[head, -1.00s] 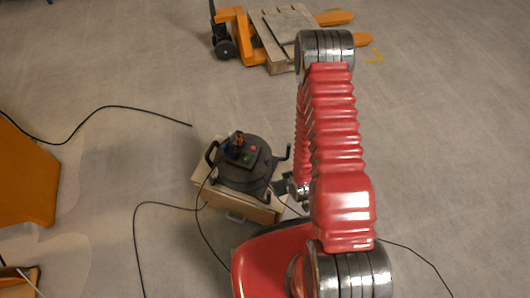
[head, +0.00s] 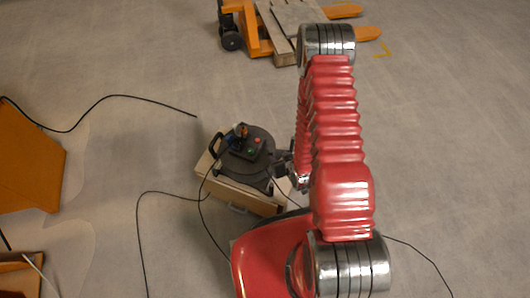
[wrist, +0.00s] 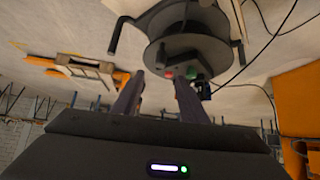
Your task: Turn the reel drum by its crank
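The black reel drum (head: 258,176) sits on a wooden box in the head view, left of my arm. It shows at the top of the wrist view (wrist: 187,24), with a dark crank handle (wrist: 113,36) sticking out at its left. My gripper (head: 279,160) is at the drum's right side in the head view, where it hides the crank. In the wrist view, my two fingers (wrist: 160,88) are apart with nothing seen between them. The crank handle appears beyond and left of them, not between them.
The wooden box (head: 235,192) bears the drum. A control box with red and green buttons (head: 252,147) is on top. Black cables (head: 140,225) lie on the floor. An orange pallet truck (head: 248,30) stands behind, and an orange panel (head: 30,165) is at left.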

